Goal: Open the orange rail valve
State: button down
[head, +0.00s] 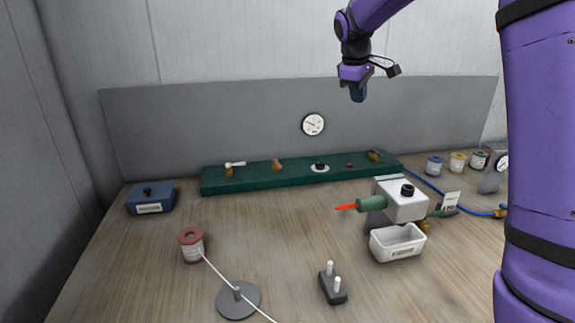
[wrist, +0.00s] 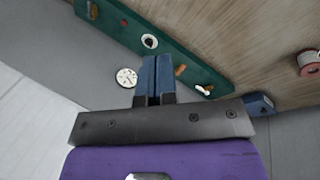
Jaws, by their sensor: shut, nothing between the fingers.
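A green rail (head: 300,179) lies along the back of the bench. It carries several fittings, among them an orange-brown one (head: 277,165) left of its middle and another orange-brown one (head: 374,155) at its right end. A fitting with a white lever (head: 234,164) is at its left end. I cannot tell surely which is the orange rail valve. My gripper (head: 357,96) is shut and empty, high above the rail's right part, touching nothing. In the wrist view its blue fingers (wrist: 155,62) are together, with the rail (wrist: 198,68) beyond them.
A gauge (head: 313,124) is on the grey back panel. A white machine (head: 405,205) with a red-tipped green nozzle stands right, by a white tray (head: 397,253). A blue box (head: 151,204), red spool (head: 192,251), grey disc stand (head: 238,306) and two-peg block (head: 333,290) are on the bench.

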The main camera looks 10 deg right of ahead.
aim_at(277, 164)
jog(key=s+a+r+m+t+y, duration=0.1)
jog(key=s+a+r+m+y, duration=0.15)
jog(key=s, duration=1.25)
jog(key=s+a+r+m+t+y, duration=0.15)
jog(key=s+m, duration=0.25)
jog(key=s, duration=1)
jog(key=w+a+f+g+y, duration=0.1)
jog(key=w+a+f, duration=0.1)
jog(key=w, duration=1.5)
jog(key=w+a+f+y, duration=0.1)
jog(key=w+a+f, duration=0.1)
jog(key=w, duration=1.4)
jog(key=w+d+f+n+y, duration=0.2)
jog(key=w+f, duration=0.9)
jog(key=w, duration=0.5)
jog(key=w+d+f+y, duration=0.1)
jog(key=w+f, duration=0.4)
jog(key=f, duration=0.4)
jog(key=w+d+f+y, duration=0.1)
jog(key=w+f, duration=0.4)
jog(key=f, duration=0.3)
jog(key=shift+m, duration=0.25)
jog(key=x, duration=0.8)
jog(key=shift+s+f, duration=0.15)
jog(key=shift+f, duration=0.4)
jog(key=shift+s+a+r, duration=0.1)
jog(key=shift+s+a, duration=0.05)
jog(key=shift+a, duration=0.4)
jog(key=shift+s+a+r, duration=0.1)
jog(key=shift+a, duration=1.2)
